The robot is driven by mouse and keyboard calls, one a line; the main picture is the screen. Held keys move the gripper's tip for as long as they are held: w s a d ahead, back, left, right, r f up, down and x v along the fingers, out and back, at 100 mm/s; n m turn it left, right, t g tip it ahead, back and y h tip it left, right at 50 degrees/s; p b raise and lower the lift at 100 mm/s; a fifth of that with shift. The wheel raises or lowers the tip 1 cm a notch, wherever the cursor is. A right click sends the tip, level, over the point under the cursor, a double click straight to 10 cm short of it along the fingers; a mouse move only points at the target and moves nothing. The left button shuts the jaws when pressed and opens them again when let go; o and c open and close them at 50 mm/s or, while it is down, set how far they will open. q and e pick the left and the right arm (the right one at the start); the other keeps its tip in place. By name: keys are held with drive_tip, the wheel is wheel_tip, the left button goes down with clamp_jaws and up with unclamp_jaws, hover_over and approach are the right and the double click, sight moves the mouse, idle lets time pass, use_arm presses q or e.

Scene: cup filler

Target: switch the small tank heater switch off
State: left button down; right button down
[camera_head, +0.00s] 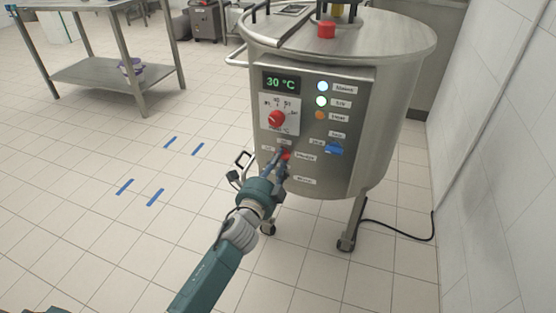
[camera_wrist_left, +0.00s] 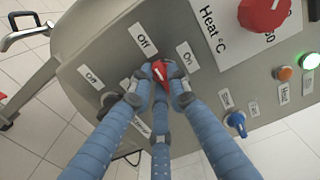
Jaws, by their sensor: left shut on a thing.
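The small tank's control panel (camera_head: 352,110) is on the front of a round steel tank (camera_head: 400,60). A small red heater switch (camera_wrist_left: 160,72) sits low on it, with an "Off" label (camera_wrist_left: 143,38) and an "On" label (camera_wrist_left: 187,57) near it. My left gripper (camera_head: 282,162) is shut on this switch, its three blue fingers around it in the left wrist view (camera_wrist_left: 158,88). The fingers hide part of the switch, and I cannot tell which label it points to. My right gripper is not in view.
The panel also has a large red heat dial (camera_head: 276,119), a 30 °C display (camera_head: 281,82), a blue switch (camera_head: 334,148), and white, green and orange lights (camera_head: 321,101). A steel table (camera_head: 100,72) stands back left. Floor at left is clear; a white wall (camera_head: 500,150) is at right.

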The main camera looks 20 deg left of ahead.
use_arm(q)
drive_tip(key=shift+f, duration=0.1)
idle(0.5)
drive_tip(key=c, duration=1.7)
unclamp_jaws()
drive_tip(key=shift+o, duration=0.2)
drive_tip(key=s, duration=1.2)
drive_tip(key=shift+a, duration=0.2)
